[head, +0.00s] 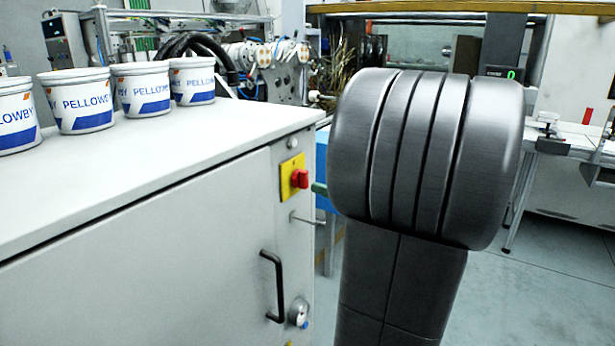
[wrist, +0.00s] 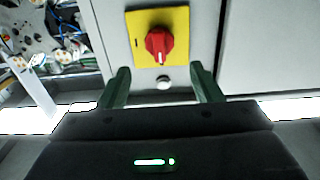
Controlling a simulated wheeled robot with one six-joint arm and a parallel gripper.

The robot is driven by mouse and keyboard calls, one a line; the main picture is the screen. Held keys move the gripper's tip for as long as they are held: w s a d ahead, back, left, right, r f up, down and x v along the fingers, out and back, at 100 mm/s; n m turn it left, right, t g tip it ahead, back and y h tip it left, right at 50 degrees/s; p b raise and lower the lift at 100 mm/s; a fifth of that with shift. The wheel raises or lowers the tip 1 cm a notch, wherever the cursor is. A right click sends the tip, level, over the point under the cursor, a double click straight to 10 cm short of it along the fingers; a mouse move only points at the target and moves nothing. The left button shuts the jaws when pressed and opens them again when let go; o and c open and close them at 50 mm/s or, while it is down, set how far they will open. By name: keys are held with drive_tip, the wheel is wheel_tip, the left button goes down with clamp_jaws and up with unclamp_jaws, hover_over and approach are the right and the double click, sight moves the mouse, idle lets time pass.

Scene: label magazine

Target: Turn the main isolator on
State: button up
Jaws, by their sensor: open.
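The main isolator is a red rotary knob (head: 300,179) on a yellow plate (head: 288,186), on the narrow panel of the grey cabinet near its top corner. In the wrist view the red knob (wrist: 159,43) sits on its yellow plate (wrist: 180,19), with a pale mark at the knob's lower end. My gripper (wrist: 163,80) is open and empty. Its two dark green fingers are apart, pointing toward the panel, below the knob in the wrist view. In the head view only a green fingertip shows by the panel; my arm hides the rest.
The grey cabinet (head: 130,240) has a black door handle (head: 272,286), a thin metal lever (head: 307,221) and a lock (head: 298,314) below the isolator. Several white tubs (head: 140,90) stand on its top. Machinery fills the background. Floor at right is clear.

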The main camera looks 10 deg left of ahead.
sight(307, 176)
drive_tip(key=shift+x, duration=3.2)
drive_tip(key=shift+f, duration=0.1)
drive_tip(key=shift+c, duration=0.5)
drive_tip(key=c, duration=0.9)
